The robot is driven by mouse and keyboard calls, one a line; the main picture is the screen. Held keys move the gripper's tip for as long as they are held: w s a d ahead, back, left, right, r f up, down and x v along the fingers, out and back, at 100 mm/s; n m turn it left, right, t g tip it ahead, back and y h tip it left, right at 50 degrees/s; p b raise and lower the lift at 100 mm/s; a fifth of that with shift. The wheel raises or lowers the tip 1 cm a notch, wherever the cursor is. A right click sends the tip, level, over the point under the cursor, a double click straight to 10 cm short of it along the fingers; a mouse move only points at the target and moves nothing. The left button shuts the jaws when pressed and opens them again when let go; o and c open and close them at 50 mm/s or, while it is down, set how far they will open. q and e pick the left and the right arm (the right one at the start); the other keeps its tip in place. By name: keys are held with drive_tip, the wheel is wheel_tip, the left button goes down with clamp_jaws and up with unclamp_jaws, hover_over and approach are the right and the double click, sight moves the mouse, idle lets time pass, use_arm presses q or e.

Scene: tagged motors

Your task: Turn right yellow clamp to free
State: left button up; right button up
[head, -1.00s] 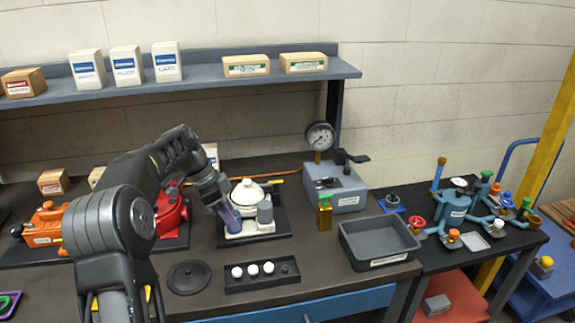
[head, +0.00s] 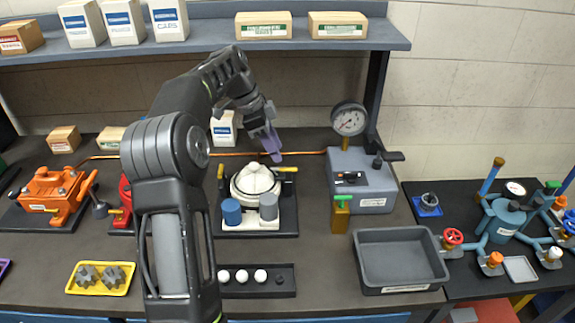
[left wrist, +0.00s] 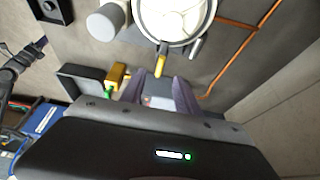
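The white round-lidded unit (head: 256,181) stands on a dark base plate, with a blue and a grey cylinder in front. Its right yellow clamp (head: 287,169) sticks out to the right at the back; its left yellow clamp (head: 220,172) is on the other side. My left gripper (head: 275,156) is just behind and above the right clamp, fingers pointing down. In the left wrist view the fingers (left wrist: 158,88) are apart and empty, and the right clamp (left wrist: 161,61) points toward the gap between them. I cannot tell whether they touch it. My right gripper is not in view.
A grey box with a pressure gauge (head: 349,119) stands to the right, with a brass block (head: 341,214) in front. A grey bin (head: 400,258) is at the front right. An orange pipe (head: 310,153) runs behind. The shelf (head: 215,38) is above.

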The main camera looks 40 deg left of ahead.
sight(286, 174)
use_arm(q)
drive_tip(key=p+x, duration=0.1)
drive_tip(key=x, duration=0.6)
drive_tip(key=shift+w+d+f+p, duration=0.1)
drive_tip(key=shift+w+f+p, duration=0.05)
drive_tip(key=shift+f+p, duration=0.2)
drive_tip(key=shift+r, duration=0.1)
clamp_jaws()
